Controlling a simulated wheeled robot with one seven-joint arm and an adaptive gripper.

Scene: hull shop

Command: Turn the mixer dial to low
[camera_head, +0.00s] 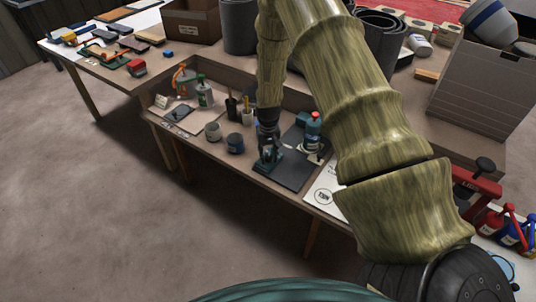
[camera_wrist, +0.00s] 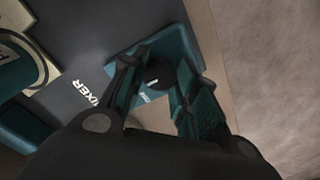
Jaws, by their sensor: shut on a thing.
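In the wrist view the mixer dial (camera_wrist: 158,75) is a round black knob with a pale mark, on a teal block (camera_wrist: 172,47) at the edge of a dark grey panel lettered MIXER (camera_wrist: 120,35). My gripper (camera_wrist: 164,66) has its two fingers on either side of the dial and is shut on it. Part of the dial is hidden by the fingers, and I cannot read its setting. In the head view my gripper (camera_head: 268,138) reaches down to the teal block (camera_head: 269,163) at the near left of the dark panel (camera_head: 298,172); the dial itself is hidden there.
A white printed sheet (camera_head: 323,196) lies right of the panel. Open floor lies in front of the bench.

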